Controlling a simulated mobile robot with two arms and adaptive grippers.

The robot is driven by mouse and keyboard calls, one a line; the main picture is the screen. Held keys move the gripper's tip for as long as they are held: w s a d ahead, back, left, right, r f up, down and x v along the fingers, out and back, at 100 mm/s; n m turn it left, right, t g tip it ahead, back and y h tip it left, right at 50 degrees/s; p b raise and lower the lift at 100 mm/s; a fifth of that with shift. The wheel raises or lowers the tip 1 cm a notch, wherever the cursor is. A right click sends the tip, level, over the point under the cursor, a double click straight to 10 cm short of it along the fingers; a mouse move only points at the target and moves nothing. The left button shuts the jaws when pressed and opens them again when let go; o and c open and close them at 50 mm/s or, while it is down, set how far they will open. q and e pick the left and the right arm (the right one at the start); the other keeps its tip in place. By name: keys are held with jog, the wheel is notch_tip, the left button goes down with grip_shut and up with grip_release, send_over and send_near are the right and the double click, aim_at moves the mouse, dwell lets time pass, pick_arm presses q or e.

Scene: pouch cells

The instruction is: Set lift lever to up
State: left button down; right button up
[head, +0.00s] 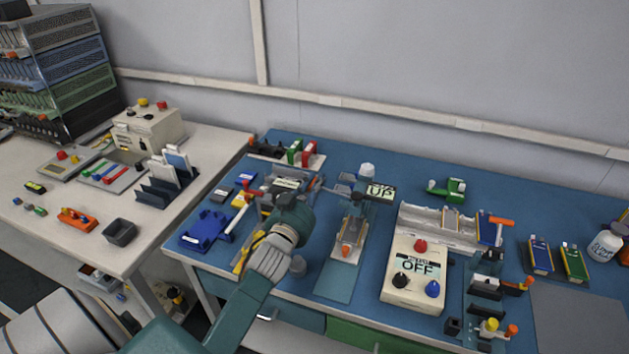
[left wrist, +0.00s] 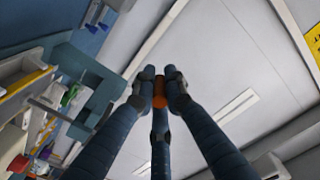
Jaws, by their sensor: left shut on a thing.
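The lift stand (head: 340,284) has a blue-grey base plate on the blue bench top. A black sign on it reads "UP" (head: 381,191). My left gripper (head: 310,194) is at the left side of the stand, near its upper part. In the left wrist view, my left gripper's fingers (left wrist: 160,88) are closed around a small orange piece (left wrist: 160,101), which looks like the end of the lift lever. In the head view my gripper hides most of this piece, so the lever's exact angle cannot be told. My right gripper is not in view.
A cream control box (head: 417,276) reading "OFF" stands right of the lift stand. A long grey tray (head: 422,222) lies behind it. A blue fixture (head: 206,229) and small tools lie left of my arm. A grey mat (head: 580,318) at the right is clear.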

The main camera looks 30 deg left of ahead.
pick_arm(q)
jog(key=shift+d+r+m+p, duration=0.2)
jog(key=shift+r+m+p, duration=0.5)
jog(key=shift+r+m, duration=0.3)
jog(key=shift+f, duration=0.1)
jog(key=c, duration=1.8)
grip_release()
jog(key=shift+o, duration=0.2)
jog(key=shift+s+f, duration=0.1)
jog(key=shift+s, duration=0.1)
jog(key=v, duration=1.1)
jog(key=shift+s, duration=0.25)
